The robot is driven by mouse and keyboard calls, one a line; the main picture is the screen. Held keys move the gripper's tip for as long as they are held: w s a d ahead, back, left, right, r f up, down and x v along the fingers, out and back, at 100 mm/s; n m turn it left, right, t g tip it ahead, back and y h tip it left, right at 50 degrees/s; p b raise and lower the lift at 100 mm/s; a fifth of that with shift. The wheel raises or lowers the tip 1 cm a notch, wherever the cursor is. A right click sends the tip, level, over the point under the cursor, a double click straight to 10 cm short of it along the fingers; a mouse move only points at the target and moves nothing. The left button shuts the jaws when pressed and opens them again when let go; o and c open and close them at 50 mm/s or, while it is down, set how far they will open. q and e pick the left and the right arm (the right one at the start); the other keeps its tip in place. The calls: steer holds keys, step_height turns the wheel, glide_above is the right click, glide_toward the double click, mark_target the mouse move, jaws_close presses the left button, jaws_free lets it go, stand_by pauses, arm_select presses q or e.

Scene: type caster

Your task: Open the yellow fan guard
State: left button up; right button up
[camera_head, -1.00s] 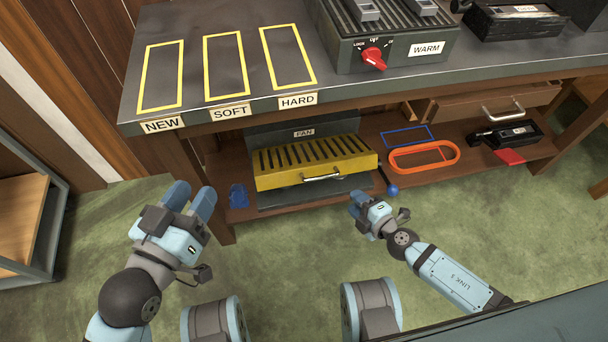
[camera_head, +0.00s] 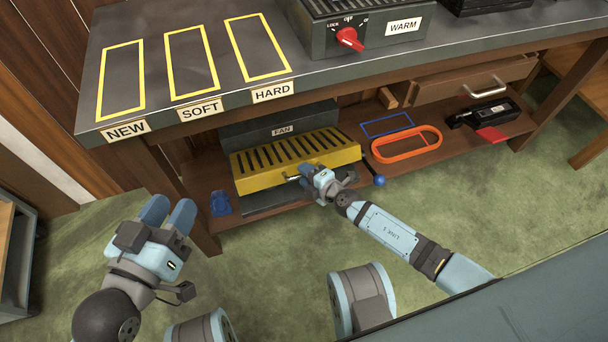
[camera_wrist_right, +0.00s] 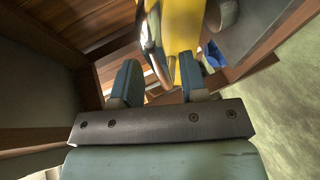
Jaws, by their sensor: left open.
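The yellow fan guard (camera_head: 262,179) sits closed-looking on the lower shelf under the FAN label (camera_head: 283,130), with dark slots on top and a metal bar handle (camera_head: 290,178) on its front. My right gripper (camera_head: 307,172) is at this handle and hides most of it. In the right wrist view my right gripper (camera_wrist_right: 158,68) has its fingers apart. The metal handle (camera_wrist_right: 151,42) and the yellow guard (camera_wrist_right: 182,32) show beyond and between them; contact cannot be told. My left gripper (camera_head: 170,206) is open and empty, in front of the bench at left.
The lower shelf also bears a blue object (camera_head: 220,203), a blue ball-ended lever (camera_head: 379,181), an orange ring (camera_head: 407,145) and a blue frame (camera_head: 387,125). The bench top (camera_head: 150,40) overhangs the guard. Green floor in front is clear.

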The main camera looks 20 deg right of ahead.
steer(key=shift+w+a+f, duration=0.15)
steer(key=shift+w+a, duration=0.1)
steer(key=shift+w, duration=0.25)
jaws_close()
